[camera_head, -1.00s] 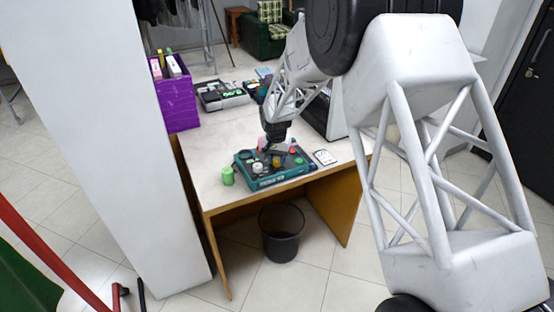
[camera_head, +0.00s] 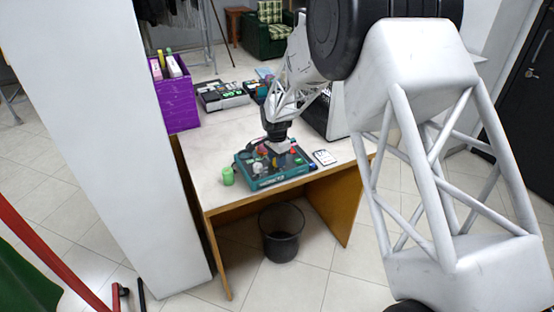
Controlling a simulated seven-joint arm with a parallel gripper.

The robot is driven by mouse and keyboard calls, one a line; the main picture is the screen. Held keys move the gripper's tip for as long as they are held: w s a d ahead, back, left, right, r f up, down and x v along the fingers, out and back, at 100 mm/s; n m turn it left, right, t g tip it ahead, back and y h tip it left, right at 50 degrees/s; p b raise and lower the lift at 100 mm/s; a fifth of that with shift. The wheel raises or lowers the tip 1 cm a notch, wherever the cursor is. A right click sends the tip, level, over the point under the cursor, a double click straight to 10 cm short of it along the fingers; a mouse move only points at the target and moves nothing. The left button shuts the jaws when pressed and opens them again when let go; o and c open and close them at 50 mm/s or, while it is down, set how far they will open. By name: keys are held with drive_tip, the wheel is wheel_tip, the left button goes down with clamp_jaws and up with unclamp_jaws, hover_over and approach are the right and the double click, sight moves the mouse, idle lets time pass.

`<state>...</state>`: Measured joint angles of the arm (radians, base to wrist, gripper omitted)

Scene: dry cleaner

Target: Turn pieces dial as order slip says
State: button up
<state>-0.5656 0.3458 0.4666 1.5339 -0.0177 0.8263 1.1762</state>
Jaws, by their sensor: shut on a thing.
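A teal box with a dark control panel (camera_head: 270,181) lies near the front edge of the white counter. Small knobs and buttons sit on its top, including a grey knob (camera_head: 257,168) at the front left and a red one (camera_head: 293,151) at the right. My gripper (camera_head: 274,160) points down onto the middle of the panel and is shut on a knob there. Its fingers mostly hide that knob, so I cannot read its setting. A white slip with dark print (camera_head: 324,157) lies right of the box; its writing is too small to read.
A green cylinder (camera_head: 228,175) stands just left of the box. A purple bin (camera_head: 178,103) and a tray of items (camera_head: 222,95) are farther back on the counter (camera_head: 212,142). A dark bin (camera_head: 281,246) stands on the floor below.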

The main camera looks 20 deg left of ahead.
idle(0.3)
drive_tip(key=o, duration=0.9)
drive_tip(key=shift+r, duration=0.1)
drive_tip(key=shift+w+a+r, duration=0.1)
drive_tip(key=shift+r, duration=3.7)
